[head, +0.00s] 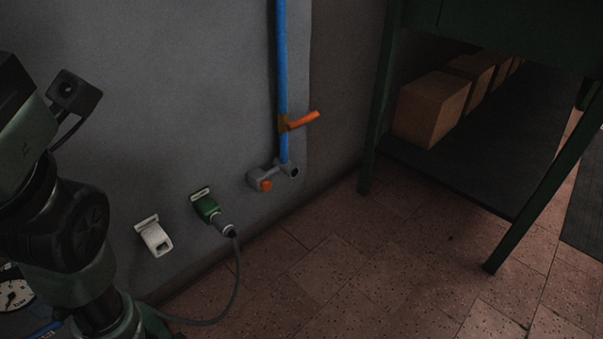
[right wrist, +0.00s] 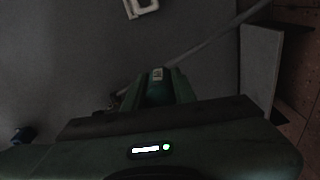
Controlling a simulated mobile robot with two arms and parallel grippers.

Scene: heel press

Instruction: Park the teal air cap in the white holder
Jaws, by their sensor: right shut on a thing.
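The white holder (head: 154,236) is fixed low on the grey wall in the head view, with a dark opening in its front. It also shows, cut by the top edge, in the right wrist view (right wrist: 141,8). My right gripper (right wrist: 157,80) is shut on a small dark green-teal thing between its fingers, which looks like the teal air cap; deep shadow hides its shape. The held thing is below the holder in the wrist picture and apart from it. In the head view my arm fills the left edge, and its fingertips cannot be made out. My left gripper is not in view.
Right of the holder, a green socket (head: 207,208) holds a grey plug with a cable. A blue pipe (head: 282,80) with an orange lever (head: 303,121) ends at a grey fitting (head: 264,178). A green-legged table and boxes (head: 432,108) stand right. Tiled floor is clear.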

